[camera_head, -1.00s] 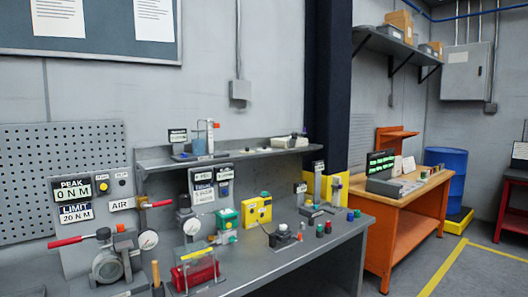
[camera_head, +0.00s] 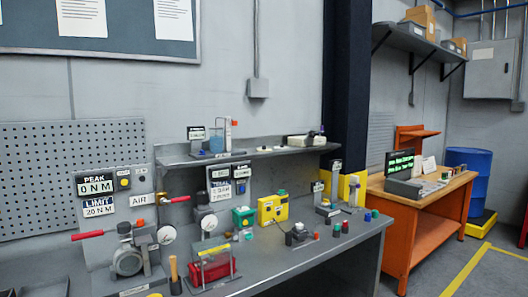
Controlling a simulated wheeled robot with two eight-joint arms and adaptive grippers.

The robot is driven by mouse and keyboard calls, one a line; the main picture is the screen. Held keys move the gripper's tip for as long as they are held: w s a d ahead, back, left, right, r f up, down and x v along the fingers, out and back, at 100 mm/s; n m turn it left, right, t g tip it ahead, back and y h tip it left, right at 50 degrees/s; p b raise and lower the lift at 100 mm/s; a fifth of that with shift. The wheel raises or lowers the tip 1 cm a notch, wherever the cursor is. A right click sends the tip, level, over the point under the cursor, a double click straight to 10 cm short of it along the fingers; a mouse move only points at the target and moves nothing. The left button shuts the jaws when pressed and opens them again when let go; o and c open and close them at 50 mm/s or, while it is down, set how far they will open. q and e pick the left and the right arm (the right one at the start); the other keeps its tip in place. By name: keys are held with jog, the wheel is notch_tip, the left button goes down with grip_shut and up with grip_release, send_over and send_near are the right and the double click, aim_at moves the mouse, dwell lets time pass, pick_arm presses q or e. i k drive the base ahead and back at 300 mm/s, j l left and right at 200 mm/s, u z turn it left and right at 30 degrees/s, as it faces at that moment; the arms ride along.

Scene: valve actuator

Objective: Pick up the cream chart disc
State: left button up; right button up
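I cannot make out a cream chart disc for certain in this view. A pale cream-white device (camera_head: 305,140) lies on the raised shelf at the back of the grey bench, but it is too small to tell whether a disc is on it. Two round white dial gauges stand on the bench, one at the left (camera_head: 166,235) and one nearer the middle (camera_head: 208,222). Neither of my grippers is in view.
The grey bench (camera_head: 300,262) carries a red box (camera_head: 213,270), a yellow box (camera_head: 272,209) and a red-handled valve (camera_head: 125,228). An orange workbench (camera_head: 430,220) and blue drum (camera_head: 470,178) stand at the right. Floor shows at the lower right.

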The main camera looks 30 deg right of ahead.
aim_at(264, 148)
jog(key=i+l, duration=0.15)
jog(key=l, duration=0.25)
jog(key=i+l, duration=0.15)
jog(key=l, duration=0.25)
jog(key=i+l, duration=0.15)
jog(key=l, duration=0.25)
jog(key=i+l, duration=0.15)
jog(key=l, duration=0.3)
jog(key=i+l, duration=0.15)
jog(key=l, duration=0.25)
